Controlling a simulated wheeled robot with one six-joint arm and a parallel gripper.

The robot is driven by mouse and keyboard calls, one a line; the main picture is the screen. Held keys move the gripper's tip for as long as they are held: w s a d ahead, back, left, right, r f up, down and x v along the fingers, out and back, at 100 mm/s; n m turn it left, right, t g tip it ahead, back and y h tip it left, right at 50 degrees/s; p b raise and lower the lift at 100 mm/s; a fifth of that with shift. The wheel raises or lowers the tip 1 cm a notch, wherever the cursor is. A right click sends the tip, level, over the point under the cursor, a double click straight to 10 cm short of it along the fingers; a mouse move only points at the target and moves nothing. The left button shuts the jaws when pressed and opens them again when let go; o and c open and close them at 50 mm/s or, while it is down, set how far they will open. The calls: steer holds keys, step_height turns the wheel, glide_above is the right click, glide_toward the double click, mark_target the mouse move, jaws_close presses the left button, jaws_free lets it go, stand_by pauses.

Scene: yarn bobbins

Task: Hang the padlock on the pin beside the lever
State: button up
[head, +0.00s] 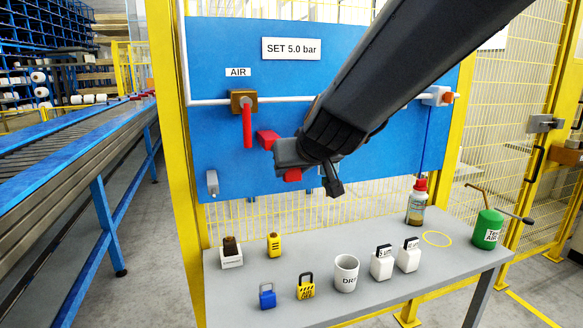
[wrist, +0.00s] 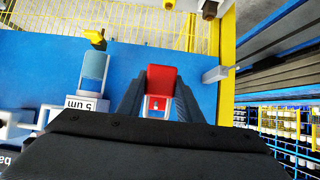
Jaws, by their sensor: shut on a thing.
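A red padlock (wrist: 161,78) with a pale label sits between the two dark fingers of my gripper (wrist: 158,98) in the wrist view, with the blue panel behind. My gripper (head: 285,156) is shut on it. In the head view red shows at the gripper's left and underside; the arm hides part of it. The red lever (head: 247,126) hangs straight down from the brass valve (head: 242,98) under the AIR label, left of my gripper and apart from it. I cannot clearly make out the pin; a grey fitting (head: 212,183) sits low on the panel's left.
The grey table (head: 235,308) below holds a blue padlock (head: 267,297), a yellow-black padlock (head: 306,288), a mug (head: 345,273), bottles and a green can (head: 488,229). A yellow post (head: 168,120) borders the panel. A filter bowl (wrist: 94,70) stands left in the wrist view.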

steer(key=shift+w+a, duration=0.1)
steer(key=shift+a, duration=0.05)
steer(key=w+a+f, duration=0.1)
steer(key=w+a, duration=0.2)
steer(key=w, duration=0.7)
steer(key=shift+w+f, duration=0.3)
steer(key=shift+w, duration=0.05)
stand_by(1.0)
stand_by(0.6)
steer(key=o, duration=1.1)
steer(key=shift+o, duration=0.2)
steer(key=shift+s+r, duration=0.1)
